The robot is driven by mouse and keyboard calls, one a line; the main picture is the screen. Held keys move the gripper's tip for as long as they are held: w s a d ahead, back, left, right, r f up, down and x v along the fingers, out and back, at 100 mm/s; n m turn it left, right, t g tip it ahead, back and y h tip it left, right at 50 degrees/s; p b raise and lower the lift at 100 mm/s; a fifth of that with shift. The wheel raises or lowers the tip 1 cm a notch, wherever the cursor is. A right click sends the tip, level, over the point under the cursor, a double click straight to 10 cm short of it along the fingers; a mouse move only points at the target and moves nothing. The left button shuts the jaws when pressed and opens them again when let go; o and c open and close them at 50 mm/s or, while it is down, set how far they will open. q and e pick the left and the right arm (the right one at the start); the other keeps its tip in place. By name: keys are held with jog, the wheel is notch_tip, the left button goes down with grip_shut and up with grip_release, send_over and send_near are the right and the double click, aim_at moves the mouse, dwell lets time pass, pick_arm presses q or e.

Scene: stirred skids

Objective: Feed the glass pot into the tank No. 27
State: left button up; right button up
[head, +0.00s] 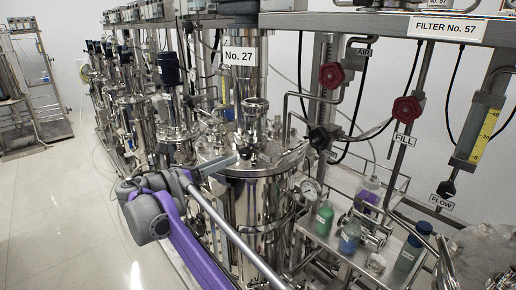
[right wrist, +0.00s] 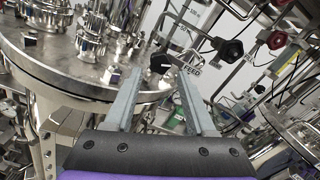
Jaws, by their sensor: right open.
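Tank No. 27 (head: 258,200) is a shiny steel vessel in the middle of the head view, under its "No. 27" label (head: 239,56). Its lid carries clamps, fittings and a black knob (head: 245,152). My right gripper (head: 222,164) is at the near left side of the lid. In the right wrist view my right gripper (right wrist: 161,76) is open and empty, with the black knob (right wrist: 160,63) beyond and between its fingertips. Several small vessels stand on a side tray; I cannot tell which, if any, is the glass pot. My left gripper is not in view.
The steel tray (head: 330,243) right of the tank holds a green bottle (head: 325,217), a blue one (head: 349,237) and others. A pressure gauge (head: 309,190), red valve wheels (head: 331,75) and pipes crowd that side. The floor (head: 60,210) at left is clear.

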aim_at(252, 150)
jog(key=x, duration=1)
jog(key=shift+c, duration=0.3)
